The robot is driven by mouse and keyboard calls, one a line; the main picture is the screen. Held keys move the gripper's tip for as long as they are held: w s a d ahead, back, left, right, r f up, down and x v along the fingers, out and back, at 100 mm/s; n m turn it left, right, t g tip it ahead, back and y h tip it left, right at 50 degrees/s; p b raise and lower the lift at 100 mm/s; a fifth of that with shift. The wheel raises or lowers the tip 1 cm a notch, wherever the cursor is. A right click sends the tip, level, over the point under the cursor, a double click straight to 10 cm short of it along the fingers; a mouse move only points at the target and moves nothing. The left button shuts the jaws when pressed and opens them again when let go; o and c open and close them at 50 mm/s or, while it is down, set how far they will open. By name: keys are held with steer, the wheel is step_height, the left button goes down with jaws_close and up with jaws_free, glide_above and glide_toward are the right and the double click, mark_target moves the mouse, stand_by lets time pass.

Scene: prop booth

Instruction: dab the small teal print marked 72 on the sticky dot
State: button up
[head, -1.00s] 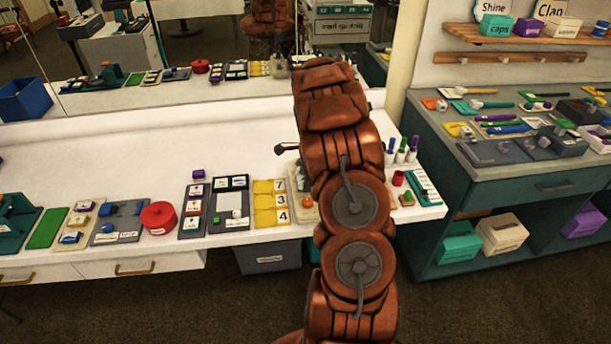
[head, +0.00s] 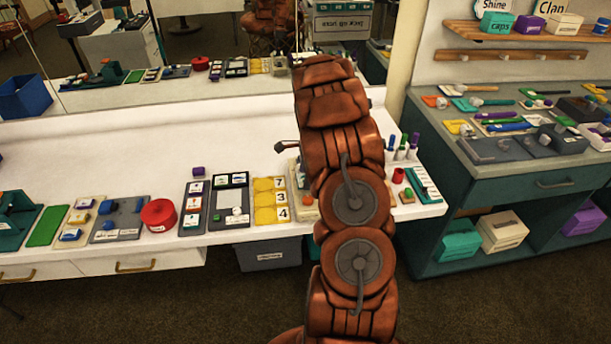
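My arm rises through the middle of the head view and hides the table behind it. My gripper's fingers are hidden behind the arm; only a small dark part pokes out at its left side. I cannot make out a teal print marked 72 or a sticky dot. A pale board (head: 295,180) is partly covered by the arm, with a small orange piece (head: 309,201) at its front. Just left of it is a yellow plate (head: 264,184) with round spots and number labels 7, 3 and 4.
Left of the yellow plate are a dark tray (head: 216,200) with a white cube, a card strip (head: 194,212) and a red round tub (head: 159,215). Right of the arm are a teal tray (head: 423,184) and a red cup (head: 398,175). The white table's (head: 110,150) back left is clear.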

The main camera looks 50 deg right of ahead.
steer(key=shift+f, duration=0.45)
stand_by(1.6)
steer(key=shift+r, duration=0.15)
steer(key=shift+r, duration=2.95)
steer(key=w+a+r+n, duration=0.1)
steer(key=w+a+n, duration=0.1)
steer(key=a+n, duration=0.6)
steer(key=w+a+r+n+g, duration=0.1)
steer(key=w+a+n, duration=0.1)
steer(key=a+n, duration=0.7)
steer(key=w+a+r+n+g+h, duration=0.1)
steer(key=w+a+n, duration=0.2)
steer(key=a+n, duration=0.5)
steer(key=a, duration=1.2)
steer(key=shift+a+r+n, duration=0.3)
steer(key=shift+r, duration=0.1)
